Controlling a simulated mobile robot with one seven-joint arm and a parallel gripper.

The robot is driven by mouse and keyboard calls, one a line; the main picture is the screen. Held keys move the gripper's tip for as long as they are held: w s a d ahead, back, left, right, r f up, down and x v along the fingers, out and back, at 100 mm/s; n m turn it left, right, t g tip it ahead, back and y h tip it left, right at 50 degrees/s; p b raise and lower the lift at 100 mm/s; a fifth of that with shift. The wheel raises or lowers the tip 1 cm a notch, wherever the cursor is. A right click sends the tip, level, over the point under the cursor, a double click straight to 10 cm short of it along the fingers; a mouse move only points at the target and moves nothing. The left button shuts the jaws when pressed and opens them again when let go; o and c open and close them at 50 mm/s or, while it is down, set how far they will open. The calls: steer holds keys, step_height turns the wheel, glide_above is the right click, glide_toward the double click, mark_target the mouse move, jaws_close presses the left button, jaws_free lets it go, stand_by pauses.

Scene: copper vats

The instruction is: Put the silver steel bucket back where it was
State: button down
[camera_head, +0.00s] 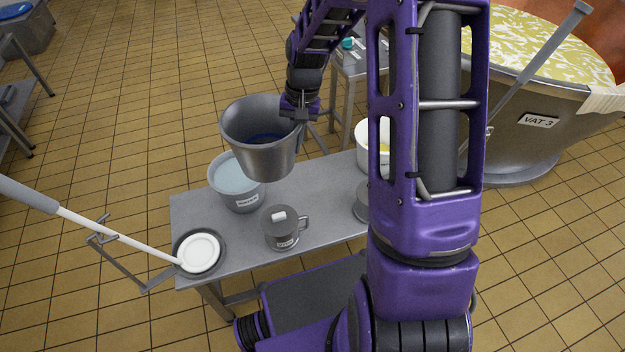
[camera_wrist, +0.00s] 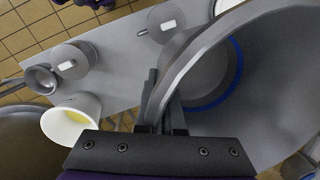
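The silver steel bucket (camera_head: 258,152) hangs in the air above the metal bench (camera_head: 325,205), upright or nearly so. A blue ring or patch shows inside it; I cannot tell what it is. My gripper (camera_head: 300,113) is shut on the bucket's rim at its right far side. In the wrist view the bucket (camera_wrist: 275,85) fills the right side, with its rim between my fingers (camera_wrist: 163,112). The bucket's underside is hidden.
A labelled bucket of pale liquid (camera_head: 236,186), a lidded grey mug (camera_head: 282,230) and a dark dish with a white disc (camera_head: 199,254) stand on the bench. A white tub with yellow contents (camera_wrist: 72,122) is further right. VAT 3 (camera_head: 520,140) stands at right.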

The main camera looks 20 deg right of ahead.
steer(key=shift+w+d+f+m+t+h+b, duration=0.15)
steer(key=shift+w+d+f+m+t+b, duration=0.45)
steer(key=shift+w+d+f+m, duration=2.6)
steer(key=shift+s+d+f+m+t+h+b, duration=0.15)
steer(key=shift+s+f+m+b, duration=0.8)
steer(key=shift+f, duration=4.85)
steer(key=shift+w+d+f+m+t+h+b, duration=0.25)
steer(key=shift+w+d+f+m+b, duration=1)
steer(key=shift+f+m, duration=2.5)
steer(key=shift+w+d+f+n+p, duration=0.15)
steer(key=shift+w+f+n, duration=0.05)
steer(key=shift+f+n, duration=0.2)
steer(key=shift+w+d+f+n+p, duration=0.1)
steer(key=shift+w+f+n+p, duration=0.1)
steer(key=shift+f+n, duration=0.2)
steer(key=shift+f, duration=0.15)
steer(key=c, duration=1)
jaws_free()
steer(key=shift+s, duration=0.1)
steer(key=shift+c, duration=0.2)
